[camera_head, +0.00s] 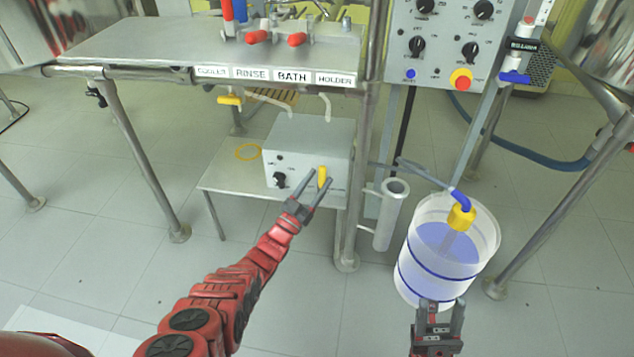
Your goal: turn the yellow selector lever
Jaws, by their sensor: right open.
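The yellow lever (322,176) stands upright on the front of a grey control box (308,140), near its right side. My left gripper (316,180) reaches up to it from below. Its two fingers are apart, and the lever shows between their tips; I cannot tell whether they touch it. Part of the box's front label is hidden behind the fingers. My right gripper (441,305) is open and empty at the bottom right, in front of the white drum (430,275) in the picture.
The box sits on a low shelf (225,185) with a yellow ring (248,152). Another yellow handle (229,99) hangs under the labelled bench (150,45). A metal cylinder (391,215) and frame posts stand right of the box. A panel (440,45) with knobs is above.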

